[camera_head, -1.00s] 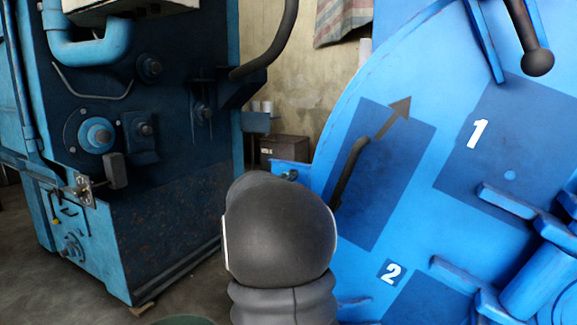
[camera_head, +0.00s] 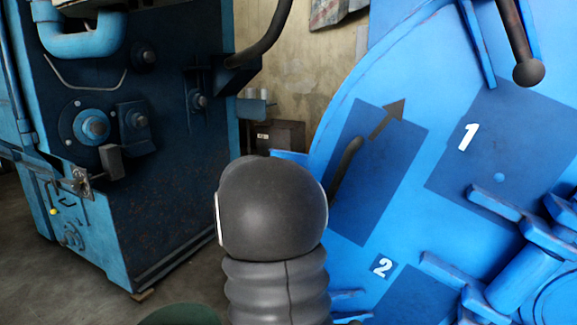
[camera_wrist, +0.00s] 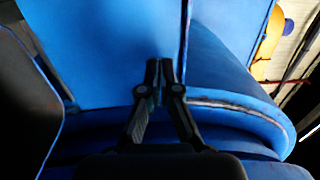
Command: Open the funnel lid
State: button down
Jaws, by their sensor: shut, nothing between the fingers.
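I cannot tell for sure which blue part is the funnel lid. In the head view a large round blue panel (camera_head: 405,150) fills the right side, with dark blue patches, a white 1, a white 2 and an arrow. A dark lever with a ball end (camera_head: 528,72) hangs at its upper right. A short dark rod (camera_head: 344,170) shows in front of the arrow patch. In the wrist view my gripper (camera_wrist: 165,64) is shut and empty, before a flat blue panel (camera_wrist: 110,45) with a dark seam on its right. Contact is unclear. My gripper is hidden in the head view.
A large dark blue machine (camera_head: 160,190) with pipes and knobs stands at the left. A dark box (camera_head: 279,137) sits by the back wall. In the wrist view a curved blue rim (camera_wrist: 240,108) lies right of and below my fingertips. Some floor is clear at lower left.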

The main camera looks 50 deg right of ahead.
jog(key=v, duration=1.1)
jog(key=shift+a+r, duration=0.15)
jog(key=shift+r, duration=0.35)
jog(key=shift+s, duration=0.1)
